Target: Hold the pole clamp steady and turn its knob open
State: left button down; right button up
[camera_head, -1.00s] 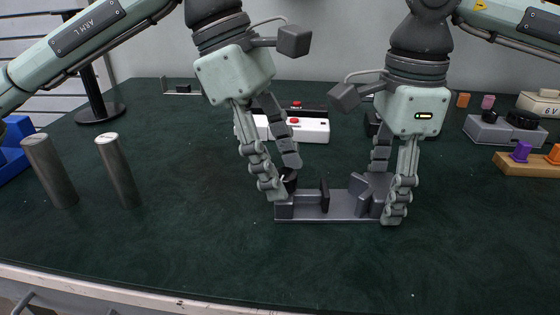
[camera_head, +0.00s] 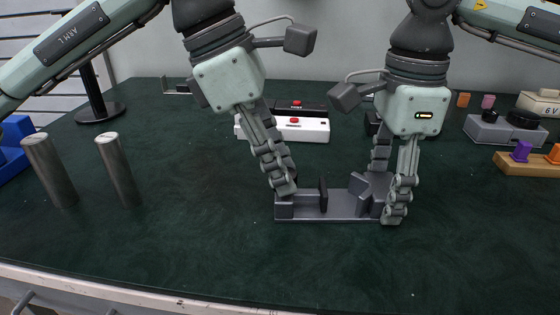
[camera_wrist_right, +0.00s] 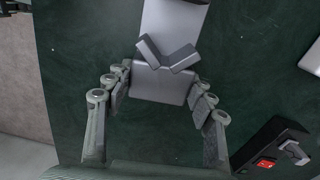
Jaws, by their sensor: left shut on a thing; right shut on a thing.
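The grey pole clamp (camera_head: 342,208) lies on the dark green table, its long base running left to right. It has a V-shaped block (camera_wrist_right: 166,56) at its right end and a thin dark upright jaw plate (camera_head: 323,195) nearer the left. My left gripper (camera_head: 283,190) is tilted, shut with its fingertips at the clamp's left end, where the knob is; its fingers hide the knob. My right gripper (camera_head: 386,202) is shut on the clamp's right end. In the right wrist view its fingers (camera_wrist_right: 160,88) stand on either side of the end block.
Two metal poles (camera_head: 119,168) stand on the left. Behind are a white box with a red button (camera_head: 312,131) and a black one. At the right are a grey box with a black knob (camera_head: 505,131) and a wooden block with pegs (camera_head: 530,165). The front table is clear.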

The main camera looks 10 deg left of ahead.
pick_arm(q)
jog(key=c, duration=1.2)
grip_release()
jog(key=shift+r, duration=0.1)
jog(key=v, duration=1.2)
pick_arm(e)
jog(key=o, duration=1.3)
